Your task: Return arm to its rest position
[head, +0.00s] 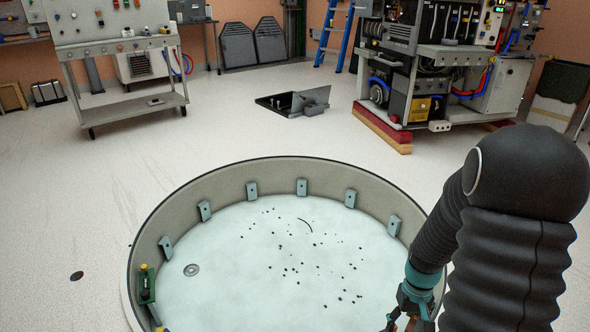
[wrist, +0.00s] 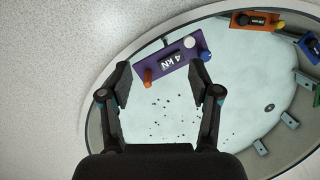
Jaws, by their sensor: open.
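My gripper (wrist: 160,84) is open, with nothing between its fingers in the wrist view. It hangs over the round pit (head: 165,210), which has a pale floor scattered with small dark bits. A purple block marked "4 kN" (wrist: 150,71), with an orange peg and a white knob, shows beyond and between the fingertips; I cannot tell its distance from them. In the head view my arm reaches down at the right and the gripper (head: 408,322) is cut off by the bottom edge.
An orange block (wrist: 256,20) and a blue one (wrist: 309,46) sit along the pit's rim. A green piece (head: 147,284) is at the left wall. A wheeled cart (head: 125,110), a machine bench (head: 450,90) and an open floor hatch (head: 292,102) stand behind.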

